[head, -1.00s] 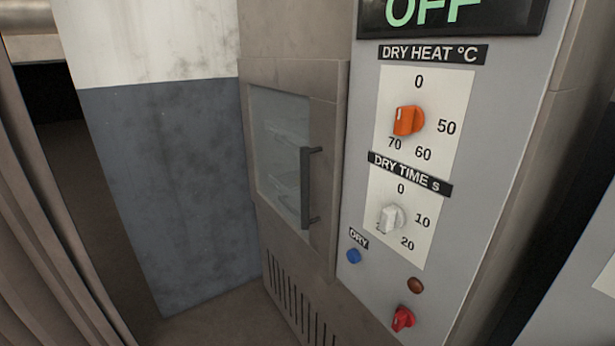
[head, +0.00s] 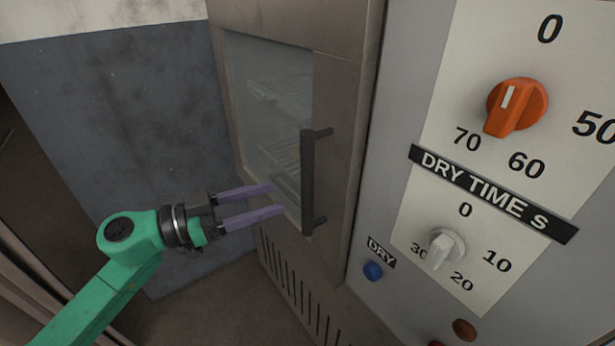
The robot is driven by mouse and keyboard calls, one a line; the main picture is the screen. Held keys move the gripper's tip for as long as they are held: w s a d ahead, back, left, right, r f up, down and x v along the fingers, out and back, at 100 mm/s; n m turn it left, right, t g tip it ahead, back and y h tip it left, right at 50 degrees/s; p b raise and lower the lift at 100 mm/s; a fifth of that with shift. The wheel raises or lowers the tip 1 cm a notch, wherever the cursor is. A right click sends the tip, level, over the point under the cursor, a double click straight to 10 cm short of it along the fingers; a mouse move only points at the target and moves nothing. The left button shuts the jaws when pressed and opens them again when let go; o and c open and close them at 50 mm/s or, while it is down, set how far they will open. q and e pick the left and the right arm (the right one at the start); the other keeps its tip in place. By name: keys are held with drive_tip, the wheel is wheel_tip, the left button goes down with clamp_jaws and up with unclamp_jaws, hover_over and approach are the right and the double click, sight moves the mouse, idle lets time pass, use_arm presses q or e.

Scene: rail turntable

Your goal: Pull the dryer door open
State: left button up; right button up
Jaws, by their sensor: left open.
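The dryer door (head: 335,130) is closed, with a glass window (head: 265,95) through which wire racks show dimly. A dark vertical bar handle (head: 308,185) stands off the door's right part on two short posts. My left gripper (head: 278,200) has come in from the left on a green arm. Its two purple fingers are open, with nothing between them, and point right toward the lower part of the handle. A small gap shows between the fingertips and the bar. My right gripper is not in view.
Right of the door is a control panel with an orange heat knob (head: 516,106), a white time knob (head: 445,247) and a blue DRY button (head: 373,271). A blue-grey and white wall (head: 130,110) stands at the left. Vent slots (head: 290,290) lie below the door.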

sight(307, 185)
use_arm(q)
drive_tip(key=x, duration=0.3)
drive_tip(key=p+x, duration=0.1)
drive_tip(key=x, duration=0.5)
drive_tip(key=shift+w+a+f+p, duration=0.15)
drive_tip(key=shift+w+p, duration=0.1)
drive_tip(key=shift+p, duration=0.1)
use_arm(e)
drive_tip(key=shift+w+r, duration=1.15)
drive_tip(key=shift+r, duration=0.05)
use_arm(q)
drive_tip(key=shift+f, duration=0.1)
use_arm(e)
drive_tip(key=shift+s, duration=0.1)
use_arm(q)
clamp_jaws()
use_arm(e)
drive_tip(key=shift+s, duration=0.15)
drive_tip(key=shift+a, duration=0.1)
